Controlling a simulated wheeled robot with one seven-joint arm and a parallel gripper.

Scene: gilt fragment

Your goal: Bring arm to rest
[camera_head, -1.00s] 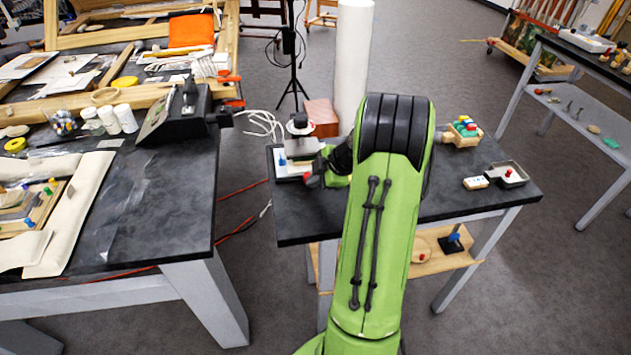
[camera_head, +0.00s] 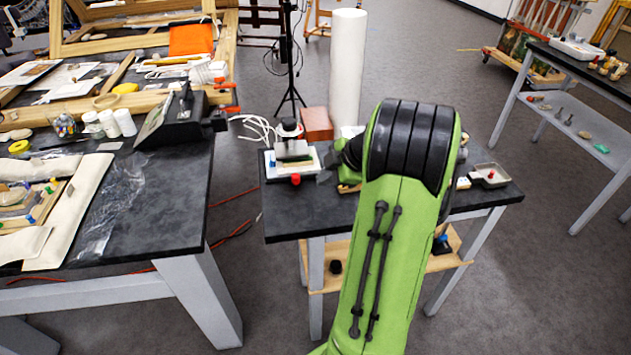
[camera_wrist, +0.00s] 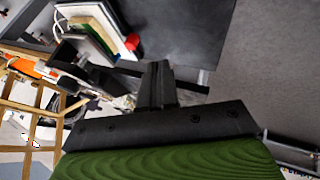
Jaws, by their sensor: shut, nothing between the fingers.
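My green arm (camera_head: 385,265) with its black joint rises in front of the small dark table (camera_head: 290,225) in the head view. It hides much of the tabletop. My gripper shows in the wrist view (camera_wrist: 157,85), with its two dark fingers together and nothing between them. In the head view the fingers are mostly hidden behind the arm's black joint. The gripper is apart from a white-based device (camera_head: 293,160) with a red knob, which sits at the table's left side and also shows in the wrist view (camera_wrist: 92,35).
A reddish box (camera_head: 316,124) and a tall white roll (camera_head: 347,70) stand behind the device. A small grey tray (camera_head: 490,175) sits at the table's right. A cluttered workbench (camera_head: 165,215) is at left. A shelved table (camera_head: 560,125) stands far right, with open floor between.

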